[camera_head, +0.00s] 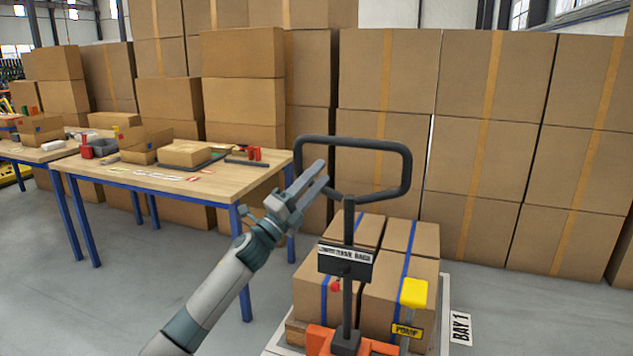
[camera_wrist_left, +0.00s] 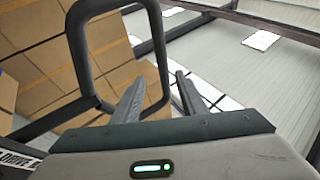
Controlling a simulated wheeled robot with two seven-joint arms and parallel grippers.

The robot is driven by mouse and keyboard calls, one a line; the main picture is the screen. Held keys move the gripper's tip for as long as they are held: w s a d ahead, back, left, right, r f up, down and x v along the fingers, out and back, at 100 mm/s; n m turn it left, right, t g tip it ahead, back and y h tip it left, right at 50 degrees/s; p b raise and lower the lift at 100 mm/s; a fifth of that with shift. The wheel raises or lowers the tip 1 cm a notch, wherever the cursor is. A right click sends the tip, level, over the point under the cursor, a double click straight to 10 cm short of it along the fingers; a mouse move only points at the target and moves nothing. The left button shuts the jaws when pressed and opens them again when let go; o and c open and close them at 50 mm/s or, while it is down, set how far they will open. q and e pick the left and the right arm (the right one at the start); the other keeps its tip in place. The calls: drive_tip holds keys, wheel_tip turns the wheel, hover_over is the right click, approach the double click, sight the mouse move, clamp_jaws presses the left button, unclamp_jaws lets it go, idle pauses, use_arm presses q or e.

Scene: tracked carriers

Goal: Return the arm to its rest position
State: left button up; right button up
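My left gripper (camera_head: 322,172) is raised beside the left side of the black loop handle (camera_head: 405,170) of the orange pallet truck (camera_head: 320,340). In the left wrist view its two fingers (camera_wrist_left: 158,88) stand apart with nothing clasped. One bar of the loop handle (camera_wrist_left: 82,60) shows between and beyond the fingers there. I cannot tell whether the gripper touches the handle. My right gripper is in neither view.
Strapped cartons (camera_head: 385,300) sit behind the handle, with a yellow block (camera_head: 414,292) and a label reading PUMP. A wooden workbench (camera_head: 240,175) with blue legs stands at left. Stacked cartons (camera_head: 480,150) form a wall behind. Grey floor (camera_head: 540,310) is clear at right.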

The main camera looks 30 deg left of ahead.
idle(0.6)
